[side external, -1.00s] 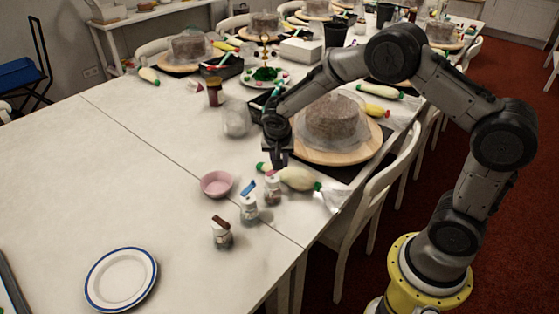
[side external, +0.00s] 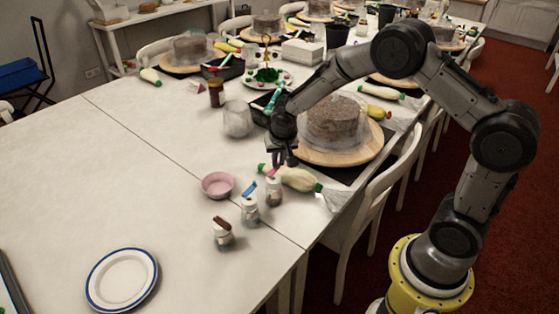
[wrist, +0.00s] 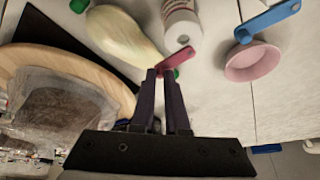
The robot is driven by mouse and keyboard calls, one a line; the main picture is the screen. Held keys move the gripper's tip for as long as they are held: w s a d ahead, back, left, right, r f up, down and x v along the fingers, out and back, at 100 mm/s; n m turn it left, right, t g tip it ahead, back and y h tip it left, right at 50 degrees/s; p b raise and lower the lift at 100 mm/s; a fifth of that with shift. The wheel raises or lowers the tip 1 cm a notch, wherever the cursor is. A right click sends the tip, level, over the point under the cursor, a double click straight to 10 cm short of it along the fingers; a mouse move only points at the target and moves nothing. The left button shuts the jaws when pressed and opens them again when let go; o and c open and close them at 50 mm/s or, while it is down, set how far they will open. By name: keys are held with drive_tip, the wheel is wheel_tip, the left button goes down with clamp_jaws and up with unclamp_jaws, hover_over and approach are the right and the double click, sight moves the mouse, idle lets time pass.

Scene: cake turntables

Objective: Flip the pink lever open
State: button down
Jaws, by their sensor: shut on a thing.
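The pink lever (wrist: 177,61) is on the cap of a small white-capped jar (side external: 274,191). In the wrist view its near end sits between my fingertips, and it slants up to the right toward the jar (wrist: 182,22). In the side view the pink lever (side external: 272,173) shows as a small tilted piece above the jar. My gripper (side external: 283,163) points down just above and behind the jar. In the wrist view my gripper (wrist: 162,73) is shut on the lever's end. The fingers partly hide that end.
A jar with a blue lever (side external: 250,209) and one with a brown lever (side external: 222,234) stand nearby. A pink bowl (side external: 218,185) is to the left. A piping bag (side external: 292,178) lies close behind the jar. A cake turntable (side external: 345,155) is beyond.

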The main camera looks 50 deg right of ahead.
drive_tip(key=c, duration=0.9)
unclamp_jaws()
drive_tip(key=v, duration=1.4)
drive_tip(key=shift+f, duration=0.1)
